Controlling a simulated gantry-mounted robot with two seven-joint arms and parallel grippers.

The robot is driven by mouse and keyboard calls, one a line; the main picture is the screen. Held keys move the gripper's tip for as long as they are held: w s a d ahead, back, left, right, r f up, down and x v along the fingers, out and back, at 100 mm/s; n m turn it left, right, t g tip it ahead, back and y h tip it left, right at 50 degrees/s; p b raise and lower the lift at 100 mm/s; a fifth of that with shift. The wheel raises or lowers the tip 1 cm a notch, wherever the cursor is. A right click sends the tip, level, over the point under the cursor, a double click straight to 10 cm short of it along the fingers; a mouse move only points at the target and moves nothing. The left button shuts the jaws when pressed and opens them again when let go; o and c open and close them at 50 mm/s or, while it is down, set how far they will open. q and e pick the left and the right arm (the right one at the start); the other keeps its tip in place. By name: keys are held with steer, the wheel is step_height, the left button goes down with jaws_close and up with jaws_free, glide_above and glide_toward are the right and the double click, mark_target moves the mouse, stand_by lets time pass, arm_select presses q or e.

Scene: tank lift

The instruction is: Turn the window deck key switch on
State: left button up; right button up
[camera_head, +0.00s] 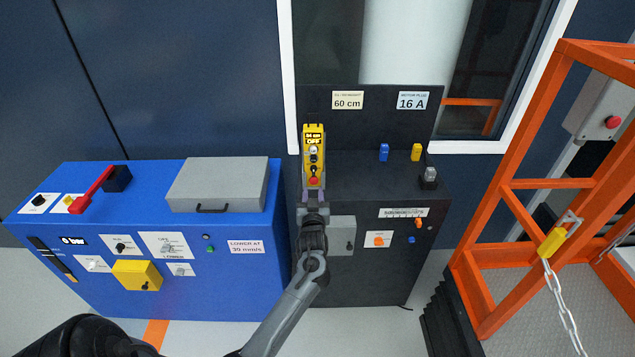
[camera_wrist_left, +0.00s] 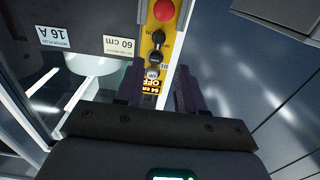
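A black window deck (camera_head: 270,241) stands below the window in the head view; wait-free detail on its front shows an orange switch (camera_head: 378,241) on a white label. The black deck also shows beside my arm (camera_head: 375,275). A yellow control box (camera_head: 314,150) stands upright with dark knobs, a red button and a display ending in OFF. It also shows upside down in the left wrist view (camera_wrist_left: 158,45). My left gripper (camera_head: 312,196) is just below and in front of it, its purple fingers apart, with no clear contact. It also shows in the left wrist view (camera_wrist_left: 158,75). My right gripper is not in view. I cannot tell which control is the key switch.
A blue cabinet (camera_head: 215,290) with a red lever (camera_head: 90,192) and a grey lid (camera_head: 218,183) stands left. An orange frame (camera_head: 525,120) with a chain (camera_head: 562,300) stands right. Blue (camera_head: 383,152) and yellow (camera_head: 416,152) pieces sit on the deck top.

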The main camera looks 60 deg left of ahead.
mark_target(314, 172)
arm_select(q)
steer(key=b+x, duration=0.1)
steer(key=x, duration=0.9)
steer(key=shift+w+a+r+b, duration=0.2)
steer(key=shift+w+b, duration=0.1)
steer(key=shift+b, duration=0.1)
jaws_close()
